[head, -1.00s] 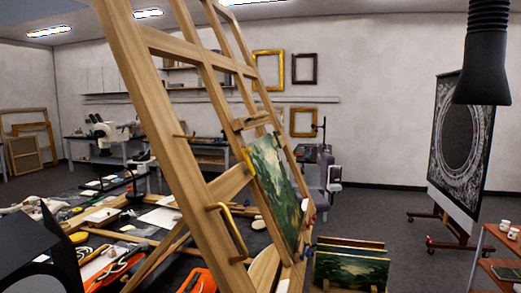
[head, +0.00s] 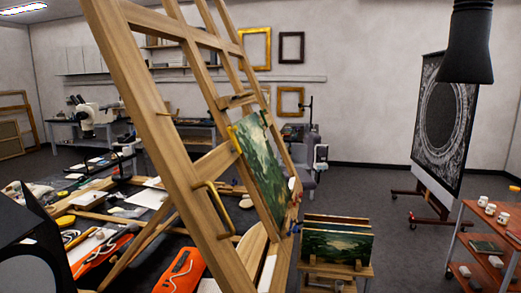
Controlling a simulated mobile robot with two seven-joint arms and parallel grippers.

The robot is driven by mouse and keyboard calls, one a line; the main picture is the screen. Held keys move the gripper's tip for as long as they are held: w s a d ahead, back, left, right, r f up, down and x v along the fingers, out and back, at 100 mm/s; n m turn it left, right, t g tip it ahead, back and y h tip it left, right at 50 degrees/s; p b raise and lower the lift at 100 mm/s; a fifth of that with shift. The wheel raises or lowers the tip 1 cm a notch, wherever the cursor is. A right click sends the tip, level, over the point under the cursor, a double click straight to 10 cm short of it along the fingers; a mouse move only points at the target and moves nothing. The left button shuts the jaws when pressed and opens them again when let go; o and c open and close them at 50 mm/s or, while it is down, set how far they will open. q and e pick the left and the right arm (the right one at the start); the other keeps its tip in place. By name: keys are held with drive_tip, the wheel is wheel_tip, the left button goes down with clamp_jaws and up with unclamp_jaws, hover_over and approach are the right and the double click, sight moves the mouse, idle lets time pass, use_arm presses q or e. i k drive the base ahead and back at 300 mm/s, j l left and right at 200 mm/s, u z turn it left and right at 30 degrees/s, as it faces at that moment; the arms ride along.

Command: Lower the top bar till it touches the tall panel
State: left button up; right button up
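A large wooden easel (head: 140,100) leans across the foreground in the head view. A tall panel (head: 260,165) with a green landscape painting stands on it, seen at a steep angle. A short wooden bar (head: 236,101), which looks like the top bar, crosses the easel above the panel. A gap shows between the bar and the panel's top edge, so they look apart. A yellow piece (head: 234,138) sits at the panel's upper left edge. Neither of my grippers is in view.
A cluttered work table (head: 110,225) lies behind the easel at left. A rack of paintings (head: 337,243) stands right of the easel. A red cart with cups (head: 485,225) and a wheeled dark circular picture (head: 443,125) are at right. Grey floor between them is clear.

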sight(224, 103)
drive_tip(key=i+l+u, duration=0.1)
drive_tip(key=u, duration=0.35)
drive_tip(key=l+u, duration=0.2)
drive_tip(key=u, duration=0.25)
drive_tip(key=i+l+u, duration=0.1)
drive_tip(key=l+u, duration=0.15)
drive_tip(key=l, duration=0.3)
drive_tip(key=i+l+u, duration=0.2)
drive_tip(key=l, duration=0.35)
drive_tip(key=l+u, duration=0.15)
drive_tip(key=l, duration=1.45)
